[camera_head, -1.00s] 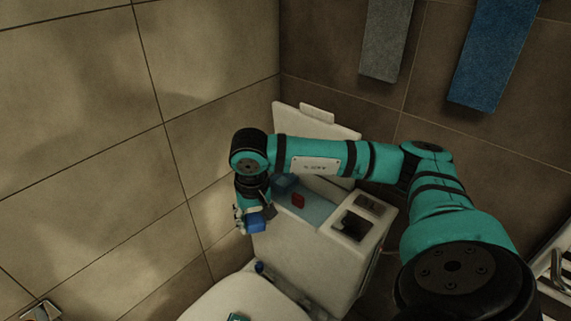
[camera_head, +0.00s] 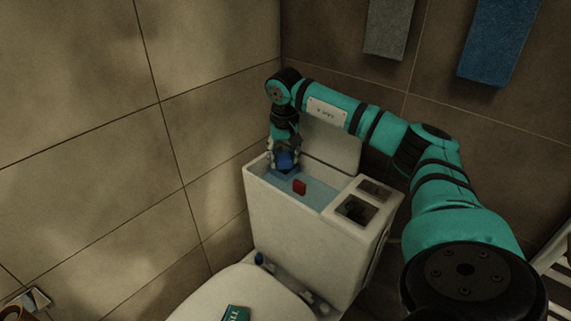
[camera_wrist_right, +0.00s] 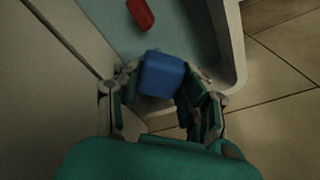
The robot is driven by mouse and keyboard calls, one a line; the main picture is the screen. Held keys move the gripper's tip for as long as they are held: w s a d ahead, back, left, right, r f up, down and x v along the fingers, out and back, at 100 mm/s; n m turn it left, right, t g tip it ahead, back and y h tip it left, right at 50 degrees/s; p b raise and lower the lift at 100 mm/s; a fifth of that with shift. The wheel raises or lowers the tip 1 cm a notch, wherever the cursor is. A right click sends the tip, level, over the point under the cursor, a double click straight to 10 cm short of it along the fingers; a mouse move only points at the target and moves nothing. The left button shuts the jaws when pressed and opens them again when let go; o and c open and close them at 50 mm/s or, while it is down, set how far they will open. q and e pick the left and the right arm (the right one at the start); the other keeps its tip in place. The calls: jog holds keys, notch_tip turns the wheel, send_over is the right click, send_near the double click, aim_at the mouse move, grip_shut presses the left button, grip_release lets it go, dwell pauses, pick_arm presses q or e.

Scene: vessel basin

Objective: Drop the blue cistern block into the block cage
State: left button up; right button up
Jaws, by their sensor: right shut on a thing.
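My right gripper (camera_head: 284,160) is shut on the blue block (camera_head: 286,160), over the far left end of the open white cistern (camera_head: 300,225). In the right wrist view the blue block (camera_wrist_right: 162,74) sits between the two fingers of my right gripper (camera_wrist_right: 162,85). A two-part section with dark square openings (camera_head: 357,208) is at the cistern's right end; I cannot tell whether it is the block cage. My left gripper is not in view.
A red block (camera_head: 299,187) is in the bluish basin of the cistern and also shows in the right wrist view (camera_wrist_right: 140,14). The cistern's lid (camera_head: 335,145) leans behind it. Grey (camera_head: 388,28) and blue (camera_head: 497,40) towels hang on the back wall.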

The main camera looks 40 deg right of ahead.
aim_at(285, 165)
jog(key=shift+w+d+f, duration=0.2)
jog(key=shift+w+d, duration=0.05)
jog(key=shift+d, duration=0.25)
notch_tip(285, 165, down, 3)
jog(key=shift+f, duration=0.35)
jog(key=o, duration=1)
jog(key=shift+o, duration=1.2)
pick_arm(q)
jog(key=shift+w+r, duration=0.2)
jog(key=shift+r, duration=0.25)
